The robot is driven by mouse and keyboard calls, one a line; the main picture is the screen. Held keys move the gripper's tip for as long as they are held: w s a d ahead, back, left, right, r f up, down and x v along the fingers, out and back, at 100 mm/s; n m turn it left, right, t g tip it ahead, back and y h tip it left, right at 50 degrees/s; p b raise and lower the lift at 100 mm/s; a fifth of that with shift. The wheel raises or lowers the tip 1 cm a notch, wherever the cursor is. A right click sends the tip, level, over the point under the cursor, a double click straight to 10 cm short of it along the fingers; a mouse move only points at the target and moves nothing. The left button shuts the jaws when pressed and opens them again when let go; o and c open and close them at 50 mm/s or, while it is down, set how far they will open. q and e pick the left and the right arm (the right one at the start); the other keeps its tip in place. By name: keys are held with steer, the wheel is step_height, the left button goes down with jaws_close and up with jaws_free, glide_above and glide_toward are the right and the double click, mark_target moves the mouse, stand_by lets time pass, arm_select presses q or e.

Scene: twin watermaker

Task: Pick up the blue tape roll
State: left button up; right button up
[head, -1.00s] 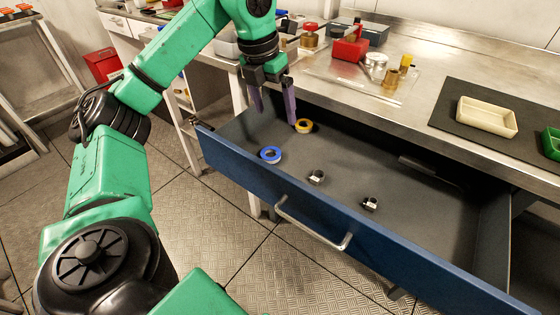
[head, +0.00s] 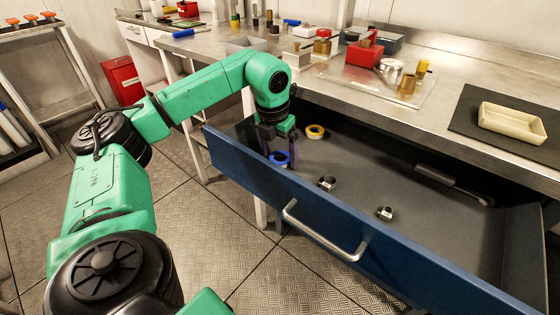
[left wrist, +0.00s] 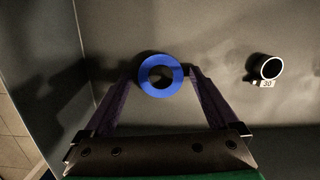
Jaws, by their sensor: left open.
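The blue tape roll (head: 279,159) lies flat in the left end of the open drawer (head: 320,208), partly hidden by my gripper in the head view. In the left wrist view the blue tape roll (left wrist: 160,75) sits between the two purple fingertips, with a dark core opening. My left gripper (head: 277,150) is open and reaches down into the drawer. Its fingers (left wrist: 158,78) stand on either side of the roll in the left wrist view; I cannot tell whether they touch it. My right gripper is not in view.
A yellow tape roll (head: 316,132) lies just behind the gripper. Two small dark rings with white tags, one nearer (head: 327,183) and one farther right (head: 385,214), lie in the drawer. The drawer's blue front and the bench edge bound the space.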

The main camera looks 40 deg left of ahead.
arm_select(q)
steer(key=shift+r, duration=0.1)
steer(key=c, duration=1.4)
steer(key=shift+c, duration=0.2)
